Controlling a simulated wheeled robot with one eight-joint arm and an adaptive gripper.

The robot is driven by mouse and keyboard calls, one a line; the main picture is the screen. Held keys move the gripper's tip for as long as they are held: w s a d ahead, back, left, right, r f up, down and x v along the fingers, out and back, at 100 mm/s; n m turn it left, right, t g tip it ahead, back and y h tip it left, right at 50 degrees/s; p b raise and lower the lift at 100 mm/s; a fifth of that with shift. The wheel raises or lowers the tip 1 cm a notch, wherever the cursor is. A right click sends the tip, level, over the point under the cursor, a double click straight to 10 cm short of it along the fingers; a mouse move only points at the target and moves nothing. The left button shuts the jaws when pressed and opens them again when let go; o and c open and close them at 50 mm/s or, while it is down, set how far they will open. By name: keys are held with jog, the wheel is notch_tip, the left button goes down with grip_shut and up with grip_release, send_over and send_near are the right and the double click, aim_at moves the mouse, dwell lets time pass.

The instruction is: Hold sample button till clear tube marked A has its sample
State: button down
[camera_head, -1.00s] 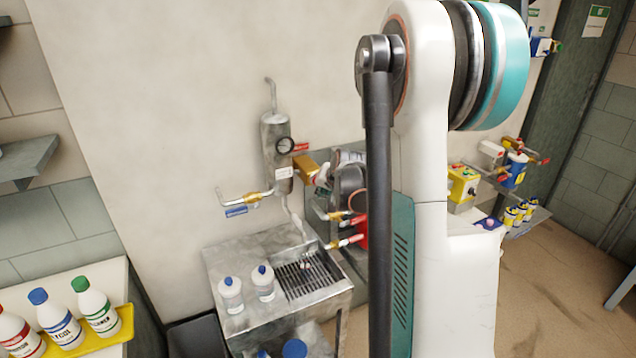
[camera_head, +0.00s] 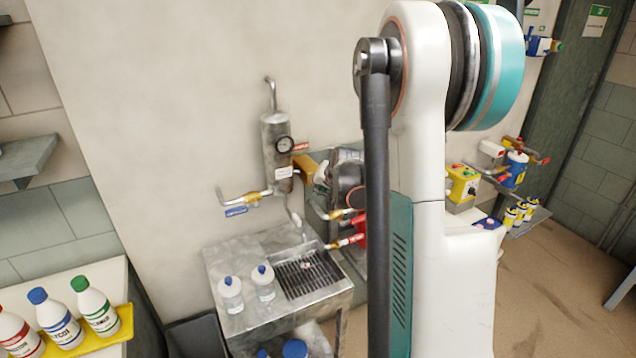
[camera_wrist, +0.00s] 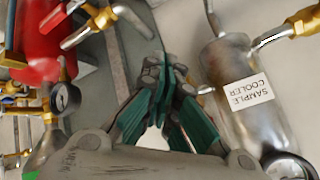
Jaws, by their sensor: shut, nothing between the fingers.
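My gripper shows in the wrist view (camera_wrist: 163,75) with its green-padded fingers together and nothing between them. In that view it is beside the metal cylinder labelled SAMPLE COOLER (camera_wrist: 245,95), apart from it as far as I can tell. The cooler also hangs on the wall in the head view (camera_head: 274,150), above a metal sink with a drain grate (camera_head: 308,280). A small object with some red (camera_head: 306,265) is at the grate, too small to identify. I cannot make out a clear tube marked A or a sample button. My arm hides part of the head view.
Two pale bottles with blue caps (camera_head: 230,293) (camera_head: 263,283) stand on the sink top. Brass-fitted pipes and a red vessel (camera_wrist: 45,35) are close to my gripper. A yellow box with buttons (camera_head: 463,185) stands to the right. Bottles in a yellow tray (camera_head: 125,322) are at left.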

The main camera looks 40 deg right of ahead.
jog(key=shift+w+d, duration=0.15)
jog(key=shift+w, duration=0.4)
dwell(0.9)
jog(key=shift+s, duration=0.1)
dwell(1.2)
jog(key=shift+s+a, duration=0.25)
jog(key=shift+s, duration=0.65)
jog(key=s, duration=0.2)
jog(key=s+a, duration=0.1)
jog(key=s, duration=0.1)
jog(key=shift+s+a+b, duration=0.1)
jog(key=shift+s+b, duration=0.2)
jog(key=shift+s, duration=0.1)
